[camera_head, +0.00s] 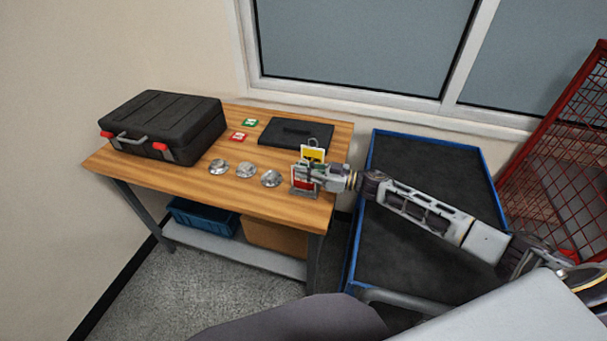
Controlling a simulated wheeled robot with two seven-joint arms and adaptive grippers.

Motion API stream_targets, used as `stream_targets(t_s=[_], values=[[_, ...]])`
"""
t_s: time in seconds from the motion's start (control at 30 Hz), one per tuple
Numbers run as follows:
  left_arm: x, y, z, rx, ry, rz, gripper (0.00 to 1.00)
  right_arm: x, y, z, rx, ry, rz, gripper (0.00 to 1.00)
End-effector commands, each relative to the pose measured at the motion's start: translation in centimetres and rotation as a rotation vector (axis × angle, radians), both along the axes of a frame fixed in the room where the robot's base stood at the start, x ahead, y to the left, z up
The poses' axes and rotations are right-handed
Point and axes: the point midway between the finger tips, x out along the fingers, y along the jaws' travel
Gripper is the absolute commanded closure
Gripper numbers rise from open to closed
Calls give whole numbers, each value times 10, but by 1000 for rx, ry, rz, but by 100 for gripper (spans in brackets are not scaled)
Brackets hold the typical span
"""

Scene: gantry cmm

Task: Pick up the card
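A yellow and white card (313,154) stands at the right end of the wooden table, with a small ring above it. A red and white card (301,184) shows just below and left of it, on a grey stand (304,194). A green and white card (249,122) and another red and white card (237,137) lie flat on the table near the black case. My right gripper (303,173) reaches in from the right, right at the upright cards and partly covering them. Its fingers are too small to tell whether they hold a card. My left gripper is not in view.
The wooden table (205,179) carries a black case (165,122), a flat black box (296,134) and three silver discs (245,170). A blue-edged cart (425,170) stands to the right, under my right arm. A red mesh cage (570,130) is at far right.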

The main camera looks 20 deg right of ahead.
Motion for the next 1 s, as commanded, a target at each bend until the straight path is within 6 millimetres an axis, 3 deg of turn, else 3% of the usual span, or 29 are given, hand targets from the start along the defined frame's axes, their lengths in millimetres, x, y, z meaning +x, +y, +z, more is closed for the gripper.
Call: stream_targets(t_s=[0.27,0.7,1.0], values=[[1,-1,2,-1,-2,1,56,0,-1,21,-2,-3,0,100],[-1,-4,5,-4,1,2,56,0,0,82,-1,-4,1,100],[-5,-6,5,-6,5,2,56,0,0,99,0,0,0,100]])
